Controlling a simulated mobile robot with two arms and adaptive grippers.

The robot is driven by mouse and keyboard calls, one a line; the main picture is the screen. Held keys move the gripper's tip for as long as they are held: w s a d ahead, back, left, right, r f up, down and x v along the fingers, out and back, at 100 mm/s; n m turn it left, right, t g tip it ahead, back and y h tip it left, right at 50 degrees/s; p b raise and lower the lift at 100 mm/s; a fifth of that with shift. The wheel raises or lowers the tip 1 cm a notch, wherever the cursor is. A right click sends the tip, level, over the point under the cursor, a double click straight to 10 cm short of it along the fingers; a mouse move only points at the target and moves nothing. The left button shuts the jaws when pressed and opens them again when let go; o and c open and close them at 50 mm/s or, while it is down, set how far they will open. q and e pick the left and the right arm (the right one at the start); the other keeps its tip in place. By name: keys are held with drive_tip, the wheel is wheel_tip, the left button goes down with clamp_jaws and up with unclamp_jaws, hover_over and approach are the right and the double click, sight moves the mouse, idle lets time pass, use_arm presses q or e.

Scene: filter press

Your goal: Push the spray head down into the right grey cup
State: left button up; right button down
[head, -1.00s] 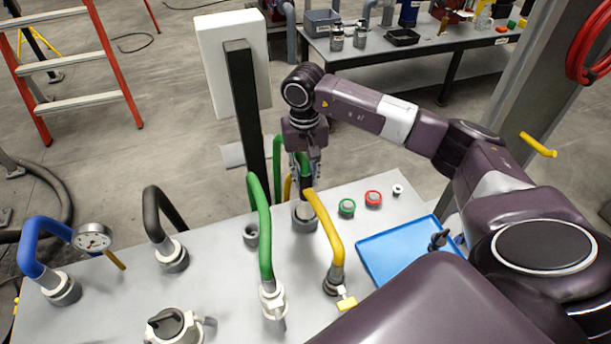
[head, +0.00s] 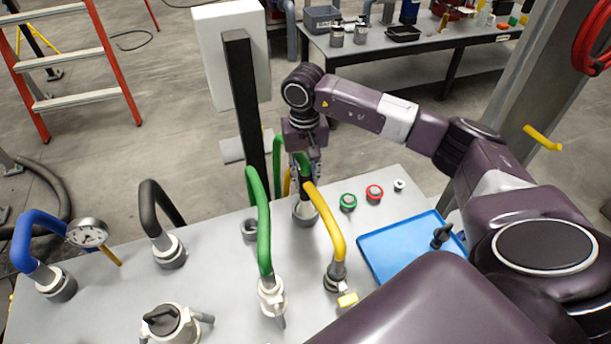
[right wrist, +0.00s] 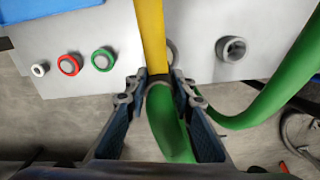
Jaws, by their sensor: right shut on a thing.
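My right gripper (right wrist: 158,88) points down behind the yellow hose. In the right wrist view its fingers close around a dark collar on a green curved piece (right wrist: 170,135), which I take for the spray head and its hose. In the head view the dark lower end (head: 306,187) is just above or at the mouth of the right grey cup (head: 305,214); I cannot tell whether it is inside. The yellow hose partly hides this. The left grey cup (head: 250,229) is empty and also shows in the right wrist view (right wrist: 234,49). My left gripper is out of view.
The yellow hose (head: 329,222) and front green hose (head: 264,220) arch close to my right gripper. A green button (head: 348,202), a red button (head: 374,192) and a blue tray (head: 400,256) lie to the right. A black post (head: 246,120) stands behind.

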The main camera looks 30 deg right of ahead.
drive_tip(key=shift+f+b, duration=0.65)
drive_tip(key=shift+f, duration=0.15)
drive_tip(key=shift+r, duration=0.1)
